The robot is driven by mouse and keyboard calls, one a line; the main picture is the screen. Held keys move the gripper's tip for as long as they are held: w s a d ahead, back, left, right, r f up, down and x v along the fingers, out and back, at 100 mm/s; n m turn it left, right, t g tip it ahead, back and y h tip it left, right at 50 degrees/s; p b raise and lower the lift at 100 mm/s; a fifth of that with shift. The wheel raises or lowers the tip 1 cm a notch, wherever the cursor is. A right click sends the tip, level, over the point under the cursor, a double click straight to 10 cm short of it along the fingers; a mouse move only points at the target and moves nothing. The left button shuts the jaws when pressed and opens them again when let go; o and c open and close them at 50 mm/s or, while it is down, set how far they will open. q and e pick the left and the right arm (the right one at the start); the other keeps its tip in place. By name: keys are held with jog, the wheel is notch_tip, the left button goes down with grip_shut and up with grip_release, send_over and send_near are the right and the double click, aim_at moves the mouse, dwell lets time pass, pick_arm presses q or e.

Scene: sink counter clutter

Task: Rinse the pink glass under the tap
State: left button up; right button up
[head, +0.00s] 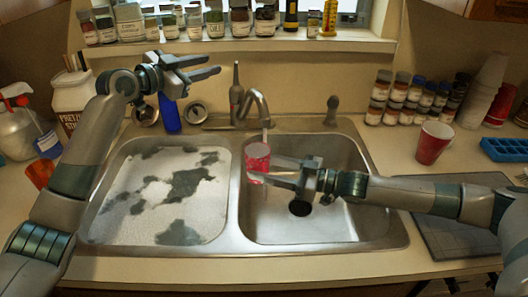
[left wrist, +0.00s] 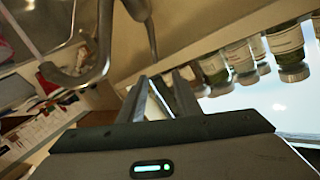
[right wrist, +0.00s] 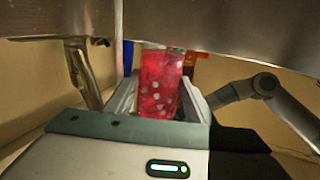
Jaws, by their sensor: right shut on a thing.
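The pink glass (head: 257,158) is upright over the left part of the right sink basin, just below the tap (head: 258,103). A thin pale stream shows between the spout and the glass's rim. My right gripper (head: 256,172) is shut on the glass from the right. In the right wrist view the glass (right wrist: 160,85) stands between the two fingers, pink with pale spots. My left gripper (head: 212,65) is raised in front of the windowsill, left of the tap, with its fingers apart and nothing between them. Its fingers (left wrist: 163,95) also show in the left wrist view.
The left basin (head: 232,190) holds a mottled white and grey surface. Spice jars (head: 400,98) and a red cup (head: 434,142) stand at the right. A blue tray (head: 503,149) lies farther right. A spray bottle (head: 18,125) stands at the far left. Jars line the windowsill.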

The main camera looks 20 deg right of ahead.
aim_at(235, 65)
pick_arm(q)
jog(key=shift+s+d+f+n+t+y, duration=0.45)
jog(key=shift+s+f+n+t, duration=0.1)
jog(key=shift+n+t, duration=0.35)
jog(key=shift+s+d+f+n+t+y, duration=0.4)
jog(key=shift+s+f+n+t, duration=0.15)
jog(key=shift+n+t, duration=0.3)
jog(key=shift+s+d+f+n+t+y, duration=0.5)
jog(key=shift+n+t, duration=0.25)
jog(key=shift+n, duration=0.2)
jog(key=shift+x, duration=5.95)
grip_shut()
